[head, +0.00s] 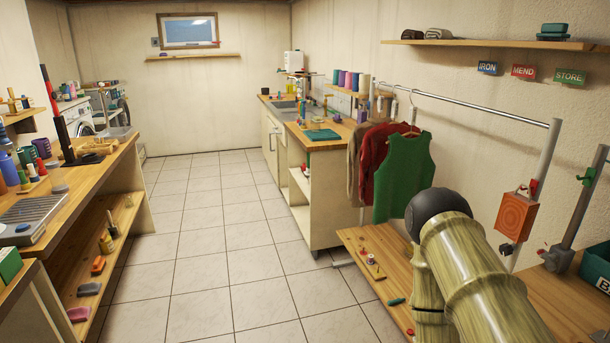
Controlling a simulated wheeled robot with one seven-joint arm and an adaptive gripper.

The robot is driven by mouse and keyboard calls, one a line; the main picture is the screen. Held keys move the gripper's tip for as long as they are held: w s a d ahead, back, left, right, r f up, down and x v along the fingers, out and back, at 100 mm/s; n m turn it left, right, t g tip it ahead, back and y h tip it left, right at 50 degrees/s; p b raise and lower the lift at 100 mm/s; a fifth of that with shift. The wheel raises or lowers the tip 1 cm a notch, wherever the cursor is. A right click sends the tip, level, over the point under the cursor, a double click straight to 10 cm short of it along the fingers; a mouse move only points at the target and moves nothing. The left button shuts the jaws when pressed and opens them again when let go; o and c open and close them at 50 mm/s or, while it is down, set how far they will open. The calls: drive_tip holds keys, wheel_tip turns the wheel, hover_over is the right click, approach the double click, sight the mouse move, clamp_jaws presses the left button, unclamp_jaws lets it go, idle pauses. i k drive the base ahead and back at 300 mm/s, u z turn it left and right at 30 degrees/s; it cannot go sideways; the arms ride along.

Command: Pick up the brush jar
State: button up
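In the head view, a small yellowish jar (106,244) stands on the lower shelf of the left workbench. A dark, thin upright thing, perhaps a brush, shows just behind or in it. It looks like the brush jar, but it is too small to be sure. My arm, pale and ringed with a dark round joint, reaches in from the lower right. My gripper does not show, so its state and what it holds are hidden.
The left workbench (85,180) carries spools, bottles and a metal tray. An orange block (98,265) and a pink block (78,314) lie on its lower shelf. A clothes rail (470,100) and low wooden bench (365,240) stand right. The tiled floor (220,270) between is clear.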

sight(315, 120)
drive_tip(key=i, duration=3.6)
